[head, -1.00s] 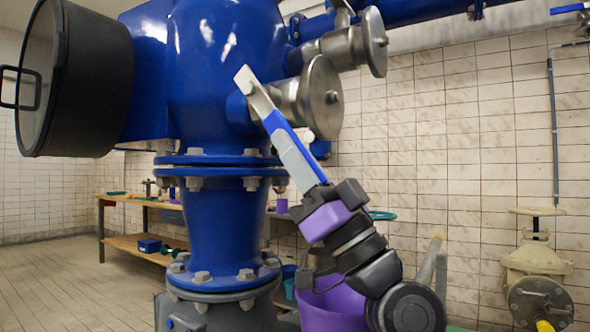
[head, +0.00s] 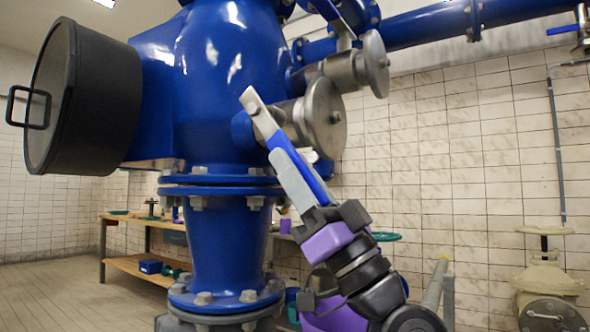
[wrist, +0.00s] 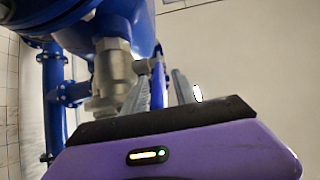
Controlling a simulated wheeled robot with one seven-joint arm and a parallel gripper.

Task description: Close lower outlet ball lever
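The lower outlet ball lever (head: 260,112) is a bare metal bar with a blue grip, slanting down to the right from a round steel valve body (head: 324,116) on the blue pump. My gripper (head: 285,152) comes up along the lever from below right, its near grey finger overlapping the blue grip. In the wrist view, the blue grip (wrist: 158,85) lies between the two grey fingers of my gripper (wrist: 160,88). The fingers stand apart, with a thin gap seeming to show beside the right one. Finger contact is hard to make out.
A second steel valve (head: 375,64) sits just above right. A black round cover (head: 80,95) is at the left. A workbench (head: 128,268) is behind, and a cream valve (head: 545,280) is at the right.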

